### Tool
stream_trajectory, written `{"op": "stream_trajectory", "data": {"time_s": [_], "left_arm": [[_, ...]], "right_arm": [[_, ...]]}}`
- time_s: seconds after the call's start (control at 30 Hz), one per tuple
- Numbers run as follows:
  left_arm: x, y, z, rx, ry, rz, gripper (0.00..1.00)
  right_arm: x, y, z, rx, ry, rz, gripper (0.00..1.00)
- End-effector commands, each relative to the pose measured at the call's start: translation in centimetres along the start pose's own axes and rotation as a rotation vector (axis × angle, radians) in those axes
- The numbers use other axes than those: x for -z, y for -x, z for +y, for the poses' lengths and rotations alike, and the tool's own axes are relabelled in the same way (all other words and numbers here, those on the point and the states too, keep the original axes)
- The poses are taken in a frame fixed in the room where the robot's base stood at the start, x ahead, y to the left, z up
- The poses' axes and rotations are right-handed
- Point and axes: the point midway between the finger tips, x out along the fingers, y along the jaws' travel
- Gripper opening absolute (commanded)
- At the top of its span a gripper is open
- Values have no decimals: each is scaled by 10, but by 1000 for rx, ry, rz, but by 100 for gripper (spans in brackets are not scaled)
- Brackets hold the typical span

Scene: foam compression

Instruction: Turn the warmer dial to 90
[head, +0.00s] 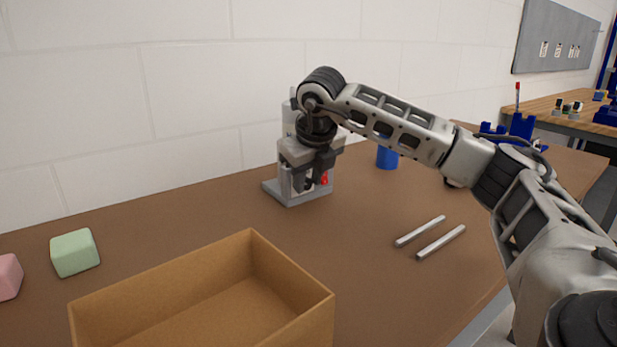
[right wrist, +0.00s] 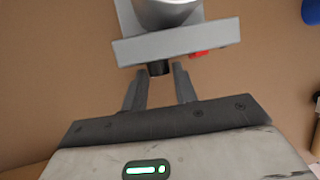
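The grey warmer-like device (head: 293,197) stands on the brown table near the wall, mostly hidden behind my right gripper in the head view. In the right wrist view its grey plate (right wrist: 180,45) has a short black knob (right wrist: 159,69), which looks like the dial, and a red part (right wrist: 199,53) beside it. My right gripper (head: 307,176) points down at the device. Its two fingers (right wrist: 160,80) are apart, with their tips on either side of the knob; I cannot tell whether they touch it. No scale or number is readable. My left gripper is not in view.
An open cardboard box (head: 290,297) stands at the front. A green foam block (head: 75,252) and a pink block (head: 8,277) lie left. Two metal bars (head: 441,242) lie right. A blue cylinder (head: 387,157) stands behind my right arm.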

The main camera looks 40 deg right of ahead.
Motion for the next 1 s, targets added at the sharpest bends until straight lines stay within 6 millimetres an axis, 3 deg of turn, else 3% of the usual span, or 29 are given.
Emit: {"op": "stream_trajectory", "data": {"time_s": [0.03, 0.1, 0.57, 1.0], "left_arm": [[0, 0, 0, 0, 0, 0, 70], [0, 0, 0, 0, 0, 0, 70], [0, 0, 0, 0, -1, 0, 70], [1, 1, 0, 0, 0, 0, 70]], "right_arm": [[0, 0, 0, 0, 0, 0, 14], [0, 0, 0, 0, 0, 0, 0], [0, 0, -3, -83, -37, 1, 0], [1, -2, -11, -427, -183, 0, 0]]}}
